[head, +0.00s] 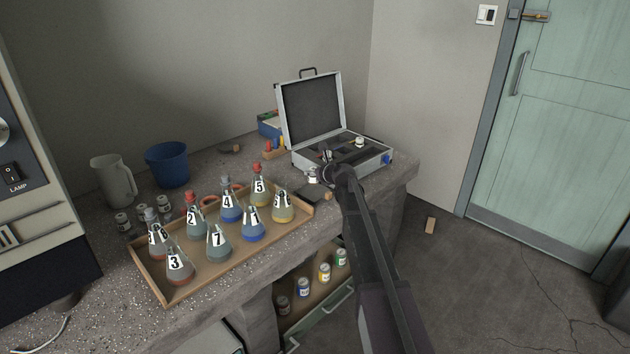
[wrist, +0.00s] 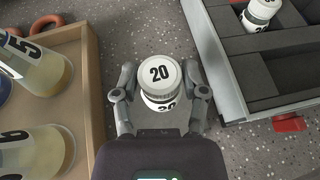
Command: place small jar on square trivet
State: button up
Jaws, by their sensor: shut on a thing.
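The small jar, with a white lid marked 20, shows in the wrist view (wrist: 160,74) between the two fingers of my gripper (wrist: 160,92). My gripper is shut on it, and the jar looks upright. In the head view the jar (head: 313,175) is at the near side of the open case, partly beside my gripper (head: 325,160). A dark flat square, which looks like the square trivet (head: 307,193), lies on the bench just in front of the jar, to the right of the wooden tray. I cannot tell how high the jar is above the bench.
A wooden tray (head: 168,300) of numbered flasks stands left of my gripper. An open silver case (head: 345,168) with a foam insert and another jar (head: 360,142) stands to the right. A small wooden block (head: 327,196) is near the bench edge. An open drawer (head: 320,318) with jars is below.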

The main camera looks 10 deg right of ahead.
aim_at(314, 179)
jog(key=shift+f+b, duration=1.4)
jog(key=shift+f, duration=0.2)
jog(key=shift+f, duration=0.1)
jog(key=o, duration=1.2)
jog(key=shift+s+r, duration=0.15)
jog(key=shift+r, duration=0.1)
jog(key=p+v, duration=0.4)
jog(key=v, duration=0.7)
jog(key=shift+s+d+r+p, duration=0.2)
jog(key=shift+s+p, duration=0.05)
jog(key=shift+p, duration=0.1)
